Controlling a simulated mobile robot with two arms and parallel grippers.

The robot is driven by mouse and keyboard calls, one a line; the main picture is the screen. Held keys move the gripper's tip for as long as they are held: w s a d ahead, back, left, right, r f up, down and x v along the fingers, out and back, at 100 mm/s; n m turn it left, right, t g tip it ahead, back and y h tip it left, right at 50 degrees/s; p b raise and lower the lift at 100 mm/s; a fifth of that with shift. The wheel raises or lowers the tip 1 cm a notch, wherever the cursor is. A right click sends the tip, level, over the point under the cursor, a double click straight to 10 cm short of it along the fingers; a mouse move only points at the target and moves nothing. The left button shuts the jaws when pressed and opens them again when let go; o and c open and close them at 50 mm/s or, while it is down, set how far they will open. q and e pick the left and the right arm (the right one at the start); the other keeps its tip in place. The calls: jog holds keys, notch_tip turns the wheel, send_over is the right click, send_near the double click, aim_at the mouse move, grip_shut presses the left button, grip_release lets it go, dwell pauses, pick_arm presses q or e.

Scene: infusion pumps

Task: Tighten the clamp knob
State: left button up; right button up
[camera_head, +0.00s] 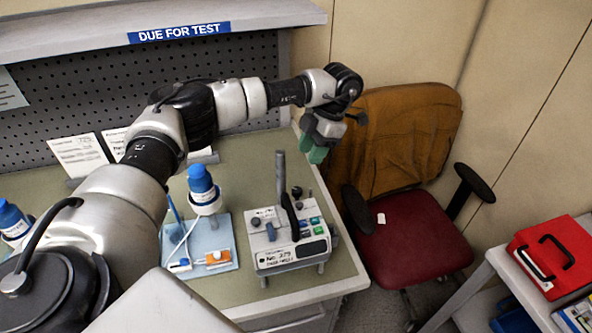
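An infusion pump (291,252) with a grey-white case stands on the bench near its front right corner. A grey upright post (281,178) rises at its back, and a dark curved part (289,216) stands in front of it. A small dark knob (297,191) shows at the pump's back right; I cannot tell for sure that it is the clamp knob. My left arm reaches over the bench, and my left gripper (315,150) with green fingertips points down behind and right of the pump, apart from it. Its finger gap is unclear. My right gripper is out of view.
A red-seated chair (415,240) with a brown jacket (405,140) is close right of the bench. A red case (550,258) sits on a cart.

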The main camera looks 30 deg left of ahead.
aim_at(298, 189)
pick_arm(q)
jog(key=p+x, duration=0.1)
jog(key=x, duration=0.1)
jog(key=p+x, duration=0.1)
jog(key=x, duration=0.1)
jog(key=p+x, duration=0.1)
jog(key=x, duration=0.2)
jog(key=shift+w+d+f, duration=0.15)
jog(key=shift+w+d, duration=0.1)
jog(key=shift+d, duration=0.05)
jog(key=p+x, duration=0.1)
jog(key=x, duration=0.2)
jog(key=shift+s, duration=0.15)
jog(key=shift+f, duration=0.35)
jog(key=shift+a, duration=0.1)
jog(key=c, duration=0.6)
jog(key=shift+c, duration=0.3)
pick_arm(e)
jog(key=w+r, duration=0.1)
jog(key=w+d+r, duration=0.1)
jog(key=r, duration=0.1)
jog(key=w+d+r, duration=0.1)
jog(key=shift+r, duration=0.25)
